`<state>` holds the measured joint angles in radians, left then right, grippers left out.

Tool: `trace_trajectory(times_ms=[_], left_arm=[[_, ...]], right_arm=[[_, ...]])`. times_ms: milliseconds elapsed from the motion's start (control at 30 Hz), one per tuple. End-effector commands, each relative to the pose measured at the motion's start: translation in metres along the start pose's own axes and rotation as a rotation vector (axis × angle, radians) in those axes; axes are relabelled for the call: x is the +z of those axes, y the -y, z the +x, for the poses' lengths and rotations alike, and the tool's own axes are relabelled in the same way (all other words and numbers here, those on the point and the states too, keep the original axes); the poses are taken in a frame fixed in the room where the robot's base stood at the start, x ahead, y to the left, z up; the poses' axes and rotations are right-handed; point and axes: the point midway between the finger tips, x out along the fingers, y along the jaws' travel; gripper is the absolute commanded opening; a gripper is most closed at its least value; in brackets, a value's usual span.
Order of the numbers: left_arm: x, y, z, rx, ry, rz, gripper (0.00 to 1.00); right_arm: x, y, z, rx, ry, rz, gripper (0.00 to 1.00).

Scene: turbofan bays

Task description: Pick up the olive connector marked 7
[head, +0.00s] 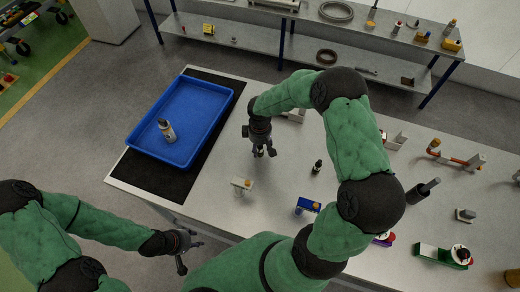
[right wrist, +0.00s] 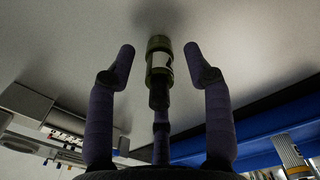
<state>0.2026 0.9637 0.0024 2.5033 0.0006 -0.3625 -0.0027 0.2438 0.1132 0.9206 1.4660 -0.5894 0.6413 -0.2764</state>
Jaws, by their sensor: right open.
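The olive connector shows in the right wrist view (right wrist: 158,62) as an olive cylinder with a pale label and a dark narrow end; no digit is readable. A small dark connector with a pale band (head: 317,167), which appears to be the same one, stands upright on the grey table in the head view. My right gripper (head: 263,152) is open and empty above the table, left of it. In the wrist view the connector lies in line with the gap between the fingertips (right wrist: 160,65), apart from both. My left gripper (head: 190,255) is open and empty near the table's front edge.
A blue tray (head: 203,142) on a black mat (head: 150,172) holds a silver-and-dark cylinder (head: 167,130). More parts stand at the right, partly behind my right arm. A shelf bench (head: 270,42) stands behind.

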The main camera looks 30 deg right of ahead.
Motion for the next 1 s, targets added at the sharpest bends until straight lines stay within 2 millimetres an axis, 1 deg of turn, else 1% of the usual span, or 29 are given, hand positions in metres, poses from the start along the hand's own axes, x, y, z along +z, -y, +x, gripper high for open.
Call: trace_trajectory(times_ms=[33, 100, 267, 300, 367, 400, 467, 833, 1000], left_arm=[[0.000, 0.000, 0.001, 0.000, 0.000, 0.000, 0.40], [0.000, 0.000, 0.001, 0.000, 0.000, 0.000, 0.40], [0.000, 0.000, 0.001, 0.000, 0.000, 0.000, 0.40], [0.000, 0.000, 0.001, 0.000, 0.000, 0.000, 0.40], [0.000, 0.000, 0.001, 0.000, 0.000, 0.000, 0.40], [0.000, 0.000, 0.001, 0.000, 0.000, 0.000, 0.40], [0.000, 0.000, 0.001, 0.000, 0.000, 0.000, 0.40], [0.000, 0.000, 0.001, 0.000, 0.000, 0.000, 0.40], [0.000, 0.000, -0.001, 0.000, 0.000, 0.000, 0.40]], right_arm=[[0.000, 0.000, 0.006, 0.000, 0.000, 0.000, 0.52], [0.000, 0.000, 0.008, 0.001, -0.001, 0.000, 0.52], [0.000, -0.001, 0.008, 0.001, -0.002, 0.000, 0.52], [0.000, 0.000, 0.008, 0.001, -0.002, 0.000, 0.46], [0.000, 0.000, 0.008, 0.001, -0.001, 0.000, 0.29], [0.000, 0.000, 0.008, 0.001, -0.001, 0.000, 0.18], [0.000, 0.000, 0.008, 0.001, -0.001, 0.000, 0.01], [0.000, -0.001, 0.006, 0.001, -0.002, 0.000, 0.00], [-0.001, -0.001, -0.005, 0.002, -0.003, 0.001, 0.00]])
